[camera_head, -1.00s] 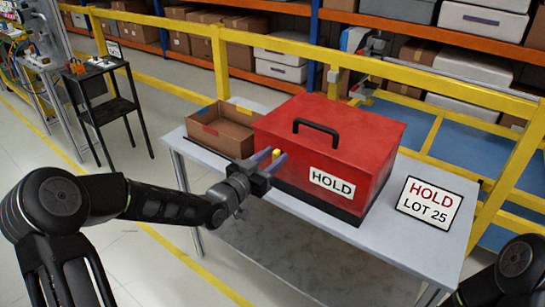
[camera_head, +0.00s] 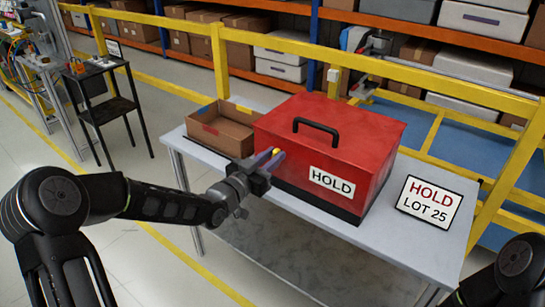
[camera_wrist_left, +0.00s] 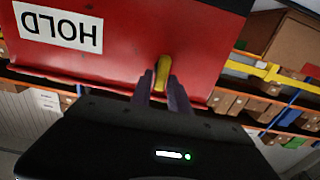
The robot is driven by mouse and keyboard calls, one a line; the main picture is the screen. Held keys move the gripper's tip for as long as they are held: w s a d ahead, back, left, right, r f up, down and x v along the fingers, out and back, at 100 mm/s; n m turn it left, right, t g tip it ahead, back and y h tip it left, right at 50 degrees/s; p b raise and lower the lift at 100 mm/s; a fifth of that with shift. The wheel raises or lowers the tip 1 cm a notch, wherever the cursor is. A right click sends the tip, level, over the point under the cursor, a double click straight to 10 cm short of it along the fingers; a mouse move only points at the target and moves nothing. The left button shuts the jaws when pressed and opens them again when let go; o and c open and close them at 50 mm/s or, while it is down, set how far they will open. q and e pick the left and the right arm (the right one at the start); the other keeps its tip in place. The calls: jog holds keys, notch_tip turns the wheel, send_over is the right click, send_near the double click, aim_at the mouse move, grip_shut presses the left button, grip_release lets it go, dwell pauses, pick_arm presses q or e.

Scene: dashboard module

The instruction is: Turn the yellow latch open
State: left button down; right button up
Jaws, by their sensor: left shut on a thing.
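The yellow latch (camera_head: 275,151) is on the front face of the red box (camera_head: 345,135), left of its HOLD label. My left gripper (camera_head: 271,160) is at the box front, its fingers shut on the latch. In the left wrist view the latch (camera_wrist_left: 162,73) stands between the two fingertips (camera_wrist_left: 161,84), against the red face. The fingers hide part of the latch. The box lid is closed, with a black handle on top. My right gripper is out of view; only part of my right arm shows at the lower right.
The box stands on a grey table (camera_head: 424,248). An open cardboard box (camera_head: 221,130) with coloured labels is left of it. A HOLD LOT 25 sign (camera_head: 428,203) is at the right. A yellow rail (camera_head: 440,78) and shelving are behind.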

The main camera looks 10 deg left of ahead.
pick_arm(q)
jog(key=shift+n, duration=0.3)
jog(key=n, duration=0.5)
jog(key=f+n, duration=0.1)
jog(key=n, duration=0.5)
jog(key=a+n+p, duration=0.1)
jog(key=n, duration=0.5)
jog(key=shift+w+a+f, duration=0.1)
jog(key=shift+w+f, duration=0.05)
jog(key=shift+w, duration=0.1)
jog(key=shift+n, duration=0.3)
jog(key=c, duration=1.4)
grip_release()
